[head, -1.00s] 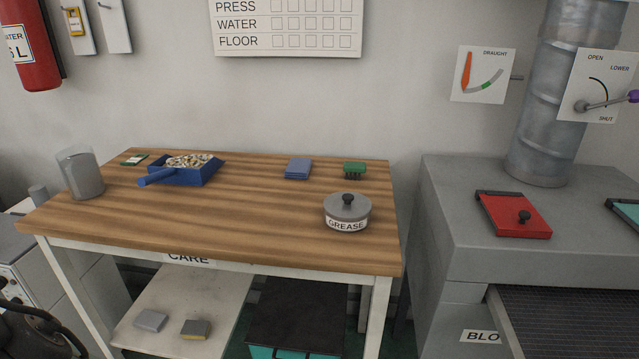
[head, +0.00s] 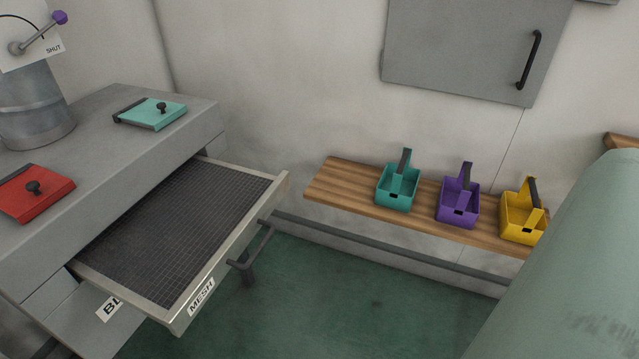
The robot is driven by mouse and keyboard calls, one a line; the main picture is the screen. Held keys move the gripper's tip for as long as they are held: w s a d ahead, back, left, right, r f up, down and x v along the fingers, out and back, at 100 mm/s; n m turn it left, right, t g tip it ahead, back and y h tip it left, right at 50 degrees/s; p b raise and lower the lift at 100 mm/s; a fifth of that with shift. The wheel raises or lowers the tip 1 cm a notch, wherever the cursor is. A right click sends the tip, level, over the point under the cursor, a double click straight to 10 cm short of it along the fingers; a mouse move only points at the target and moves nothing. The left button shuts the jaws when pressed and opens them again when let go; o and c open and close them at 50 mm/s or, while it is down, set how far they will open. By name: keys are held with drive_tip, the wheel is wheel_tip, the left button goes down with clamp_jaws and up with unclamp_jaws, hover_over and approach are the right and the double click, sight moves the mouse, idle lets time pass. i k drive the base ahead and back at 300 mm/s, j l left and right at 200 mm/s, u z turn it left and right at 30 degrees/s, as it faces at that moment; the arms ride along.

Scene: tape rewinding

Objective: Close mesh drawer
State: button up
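The mesh drawer (head: 175,235) is pulled well out of the grey cabinet (head: 95,125) at the left of the head view. It has a dark mesh bottom, a pale metal rim and a front label reading MESH. A dark bar handle (head: 254,250) sticks out from its front. My gripper is not in view. A large grey-green rounded shape fills the lower right corner and hides what lies behind it.
A red hatch (head: 32,198) and a teal hatch (head: 152,114) lie on the cabinet top. Teal (head: 397,188), purple (head: 458,204) and yellow (head: 522,219) caddies stand on a wooden wall shelf (head: 335,184). Green floor (head: 345,300) is clear before the drawer.

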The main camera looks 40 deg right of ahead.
sight(165, 258)
drive_tip(key=j+z, duration=0.1)
drive_tip(key=z, duration=1.4)
drive_tip(key=k+j, duration=0.15)
drive_tip(key=j, duration=0.25)
drive_tip(key=k+j+z, duration=0.1)
drive_tip(key=j, duration=0.35)
drive_tip(key=k+j, duration=0.15)
drive_tip(key=j, duration=0.25)
drive_tip(key=k+j+z, duration=0.1)
drive_tip(key=j, duration=0.3)
drive_tip(key=k+l+u, duration=0.1)
drive_tip(key=k+l, duration=0.5)
drive_tip(key=i+j, duration=0.2)
drive_tip(key=i, duration=0.2)
